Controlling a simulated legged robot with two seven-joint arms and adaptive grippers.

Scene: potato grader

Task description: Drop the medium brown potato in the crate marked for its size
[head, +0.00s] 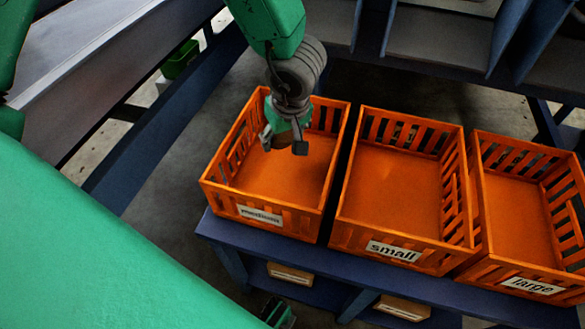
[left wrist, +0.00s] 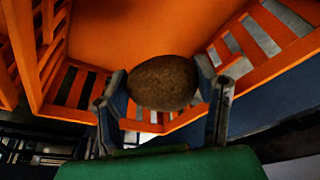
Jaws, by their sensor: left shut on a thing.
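My left gripper (head: 284,143) is shut on a brown potato (left wrist: 163,83), which sits between its two fingers in the left wrist view. In the head view the gripper hangs over the orange crate (head: 262,216) at the left, whose label looks like "medium". The potato is mostly hidden by the gripper there. The crate's orange floor and slatted walls show behind the potato in the left wrist view (left wrist: 125,35). The exact height of the potato over the crate floor is hard to tell. The crate looks empty. My right gripper cannot be made out.
To the right stand an empty orange crate marked "small" (head: 394,251) and another marked "large" (head: 533,286). All three crates rest on a dark blue bench (head: 222,229). Blue framework (head: 165,135) of the machine runs along the left and back.

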